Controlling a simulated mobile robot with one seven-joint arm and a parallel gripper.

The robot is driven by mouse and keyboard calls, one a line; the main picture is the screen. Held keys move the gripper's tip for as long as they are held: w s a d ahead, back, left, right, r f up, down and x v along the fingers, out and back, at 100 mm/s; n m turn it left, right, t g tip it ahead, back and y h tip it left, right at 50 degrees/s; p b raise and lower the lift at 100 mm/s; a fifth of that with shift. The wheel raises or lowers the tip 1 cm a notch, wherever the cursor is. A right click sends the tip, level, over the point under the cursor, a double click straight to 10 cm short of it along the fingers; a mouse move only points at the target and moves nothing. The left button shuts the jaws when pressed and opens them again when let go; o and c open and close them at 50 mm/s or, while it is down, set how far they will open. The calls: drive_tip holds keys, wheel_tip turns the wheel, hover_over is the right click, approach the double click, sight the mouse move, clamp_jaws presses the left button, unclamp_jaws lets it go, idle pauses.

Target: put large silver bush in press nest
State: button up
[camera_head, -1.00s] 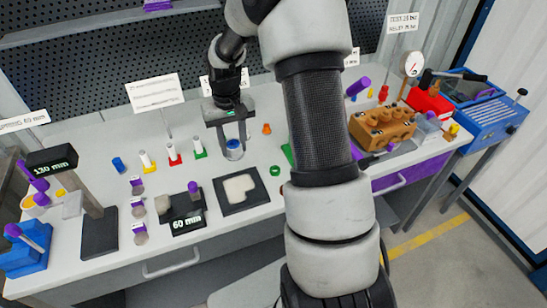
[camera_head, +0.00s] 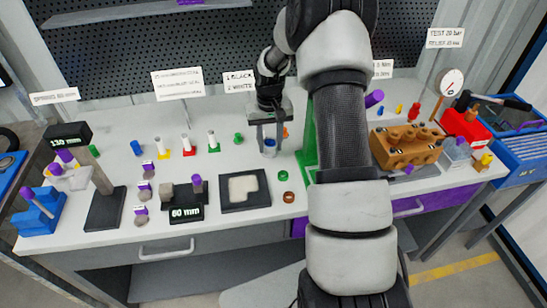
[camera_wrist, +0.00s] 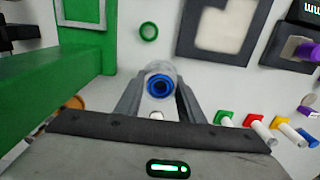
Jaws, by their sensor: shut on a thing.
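My gripper (camera_head: 269,145) is shut on a short silver sleeve with a blue ring at its end, which looks like the large silver bush (camera_wrist: 158,84). In the wrist view the bush sits between the two fingertips (camera_wrist: 157,95), its blue-ringed end facing the camera. In the head view the bush (camera_head: 269,151) hangs just above the bench, left of the green press frame (camera_head: 306,160). The press frame fills the left of the wrist view (camera_wrist: 60,95). My arm hides much of the press in the head view, and I cannot make out its nest clearly.
A green ring (camera_head: 283,175) and a brown ring (camera_head: 288,197) lie near the press. A black-framed tray (camera_head: 230,204) is front-left of my gripper. Several coloured-base pegs (camera_head: 186,145) stand to the left. A brown block (camera_head: 404,148) sits right of my arm.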

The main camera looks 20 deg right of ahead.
sight(270, 164)
drive_tip(key=shift+f, duration=2.85)
drive_tip(key=shift+f, duration=0.2)
drive_tip(key=o, duration=1.2)
drive_tip(key=shift+c, duration=0.2)
drive_tip(key=shift+r, duration=0.1)
